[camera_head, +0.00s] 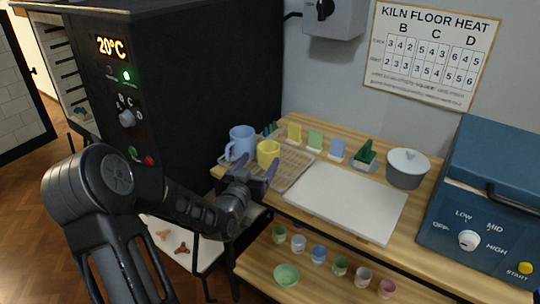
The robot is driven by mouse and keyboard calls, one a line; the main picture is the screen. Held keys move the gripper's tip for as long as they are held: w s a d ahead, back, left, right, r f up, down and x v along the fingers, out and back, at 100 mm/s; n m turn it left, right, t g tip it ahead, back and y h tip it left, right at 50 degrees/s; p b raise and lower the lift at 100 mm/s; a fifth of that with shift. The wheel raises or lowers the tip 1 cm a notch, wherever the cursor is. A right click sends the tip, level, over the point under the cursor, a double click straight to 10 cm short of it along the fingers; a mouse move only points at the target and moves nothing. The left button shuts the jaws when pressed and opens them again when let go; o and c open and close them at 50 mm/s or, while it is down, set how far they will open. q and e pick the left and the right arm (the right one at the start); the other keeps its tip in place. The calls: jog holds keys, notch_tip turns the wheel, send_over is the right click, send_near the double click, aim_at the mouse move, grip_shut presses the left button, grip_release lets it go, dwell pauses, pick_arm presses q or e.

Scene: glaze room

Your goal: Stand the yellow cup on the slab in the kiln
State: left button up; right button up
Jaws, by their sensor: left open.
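The yellow cup (268,153) stands upright on a wire rack (295,174) at the left end of the wooden bench, beside a blue mug (242,141). My left gripper (249,165) is open in front of the cup, its two fingers spread towards it; I cannot tell whether they touch it. The black kiln (190,75) stands at the left, with a 20°C display and a lit green lamp. Its open front shows only edge-on at the far left, and I cannot make out the slab inside. My right gripper is not in view.
A white board (345,202) lies right of the rack. Small bowls (318,254) stand on the lower shelf. A brick-lined panel (18,100) stands far left. A white stand (165,235) is below.

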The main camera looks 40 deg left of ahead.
aim_at(264, 154)
pick_arm(q)
jog(key=shift+w, duration=0.1)
jog(key=shift+x, duration=1.3)
jog(key=shift+w+a+p, duration=0.1)
jog(key=shift+w+p, duration=0.2)
jog(key=shift+p, duration=0.05)
jog(key=p+x, duration=0.1)
jog(key=x, duration=0.2)
jog(key=shift+w+a, duration=0.1)
jog(key=shift+w, duration=0.1)
jog(key=shift+w+a, duration=0.15)
jog(key=shift+w, duration=0.4)
jog(key=shift+c, duration=0.2)
